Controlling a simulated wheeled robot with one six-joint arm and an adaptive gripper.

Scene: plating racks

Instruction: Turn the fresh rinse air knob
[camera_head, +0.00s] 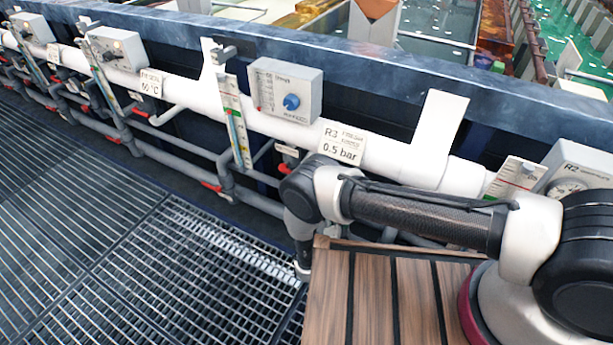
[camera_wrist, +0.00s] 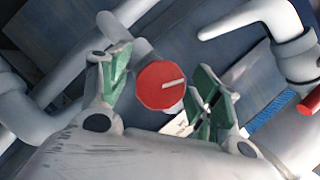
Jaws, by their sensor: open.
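In the wrist view, a round red knob (camera_wrist: 162,85) with a white pointer line faces me. The line runs from its middle toward the right and slightly up. My gripper (camera_wrist: 160,78) is open, with one green-padded finger on each side of the knob. A gap shows at the left finger; the right finger is close to the knob's edge, and I cannot tell whether it touches. A pale tag (camera_wrist: 178,125) is partly hidden below the knob. In the head view, my gripper is not clearly visible and I cannot single out this knob.
Grey pipes (camera_wrist: 130,20) and a bent pipe (camera_wrist: 262,15) surround the knob. In the head view, a grey box with a blue knob (camera_head: 291,102) stands above the white pipe (camera_head: 376,155), near a "0.5 bar" label (camera_head: 342,146). Floor grating (camera_head: 130,250) lies open at left.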

